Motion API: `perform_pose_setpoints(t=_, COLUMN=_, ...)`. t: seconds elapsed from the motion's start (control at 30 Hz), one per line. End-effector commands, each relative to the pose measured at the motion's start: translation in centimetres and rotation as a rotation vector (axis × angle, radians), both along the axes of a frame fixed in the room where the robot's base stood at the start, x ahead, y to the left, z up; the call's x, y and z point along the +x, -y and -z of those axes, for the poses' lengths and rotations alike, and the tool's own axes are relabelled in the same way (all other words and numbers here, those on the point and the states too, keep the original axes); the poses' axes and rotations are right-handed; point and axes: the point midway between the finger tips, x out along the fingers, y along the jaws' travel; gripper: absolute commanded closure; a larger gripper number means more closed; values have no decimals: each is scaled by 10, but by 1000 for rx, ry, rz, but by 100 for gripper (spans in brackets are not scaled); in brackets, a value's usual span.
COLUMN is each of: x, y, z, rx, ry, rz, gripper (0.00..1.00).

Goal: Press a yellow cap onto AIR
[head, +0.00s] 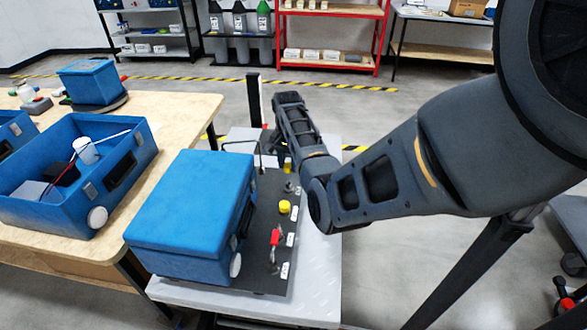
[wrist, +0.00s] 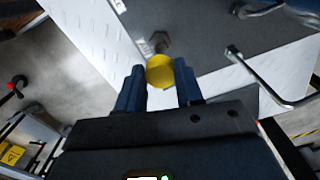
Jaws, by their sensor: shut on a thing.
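My gripper (wrist: 160,72) is shut on a yellow cap (wrist: 160,70), one dark blue finger on each side. A bare grey fitting (wrist: 160,42) stands just beyond the cap on the dark plate, beside a white label (wrist: 145,47). I cannot tell whether cap and fitting touch. In the head view my gripper (head: 284,164) hangs over the far end of the dark plate (head: 262,272), and the fitting (head: 288,187) stands just in front of it. Another yellow cap (head: 284,206) sits on the plate nearer the front. The labels are too small to read, so I cannot tell which is AIR.
A closed blue case (head: 195,210) fills the plate's left side. A red-handled part (head: 275,238) stands on the plate's front half. A bent metal rod (wrist: 270,85) rises near my gripper's right. An open blue box (head: 50,205) sits on the wooden table (head: 190,108) at left.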

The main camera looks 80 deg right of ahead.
Motion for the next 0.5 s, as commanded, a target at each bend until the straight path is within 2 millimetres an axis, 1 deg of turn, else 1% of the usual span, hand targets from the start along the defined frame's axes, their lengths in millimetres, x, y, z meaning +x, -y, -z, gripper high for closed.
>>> perform_pose_setpoints(t=0.27, x=0, y=0, z=8, rx=0, ry=0, rz=-1, gripper=92)
perform_pose_setpoints(t=0.5, x=0, y=0, z=22, rx=0, ry=0, rz=-1, gripper=92)
